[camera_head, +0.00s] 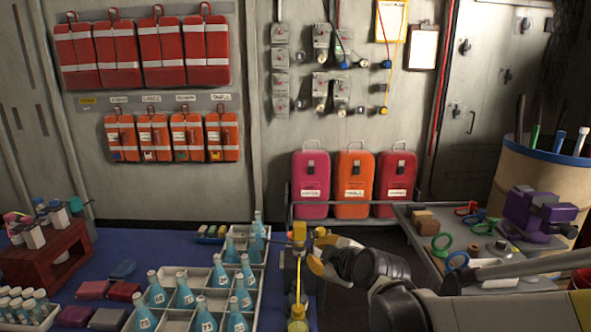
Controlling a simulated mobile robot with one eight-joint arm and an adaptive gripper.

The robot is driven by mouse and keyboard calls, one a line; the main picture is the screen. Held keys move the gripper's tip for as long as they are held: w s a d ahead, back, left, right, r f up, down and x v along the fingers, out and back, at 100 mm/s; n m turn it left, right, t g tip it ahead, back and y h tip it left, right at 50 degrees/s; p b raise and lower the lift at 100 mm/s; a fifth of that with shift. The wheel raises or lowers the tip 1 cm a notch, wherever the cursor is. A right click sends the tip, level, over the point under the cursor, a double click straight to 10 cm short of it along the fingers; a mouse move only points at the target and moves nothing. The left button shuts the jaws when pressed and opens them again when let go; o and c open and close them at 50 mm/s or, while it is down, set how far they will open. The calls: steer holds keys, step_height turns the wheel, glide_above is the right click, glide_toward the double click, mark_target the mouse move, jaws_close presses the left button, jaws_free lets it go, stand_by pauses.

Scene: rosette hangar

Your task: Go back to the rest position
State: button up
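My arm comes in from the lower right and reaches left over the front of the grey side table. My gripper (319,250) is at its end, at the right edge of the blue table. Its yellow-orange fingertips look apart, with nothing seen held between them. A yellow-topped upright item (298,233) stands just left of the fingertips; I cannot tell whether they touch it. My arm hides part of the side table and the floor behind it.
White divided crates (205,291) with several blue numbered bottles stand left of my gripper. A dark red rack (50,258) is at far left. The grey side table (493,272) holds a purple device (540,212) and rings. Red, orange and pink cases (354,184) stand behind.

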steer(key=s+d+m+g+h, duration=0.1)
steer(key=s+d+m, duration=0.3)
steer(key=s, duration=0.5)
steer(key=s+d+f+m+g+h, duration=0.1)
steer(key=s+d+m+g+h, duration=0.1)
steer(key=s+d+m, duration=0.3)
steer(key=s+d+m+g+h, duration=0.1)
steer(key=s+d+m, duration=0.3)
steer(key=s, duration=0.9)
steer(key=shift+d+f+m+h, duration=0.3)
steer(key=shift+d+f+m, duration=0.1)
steer(key=shift+m, duration=0.3)
steer(key=shift+a, duration=0.1)
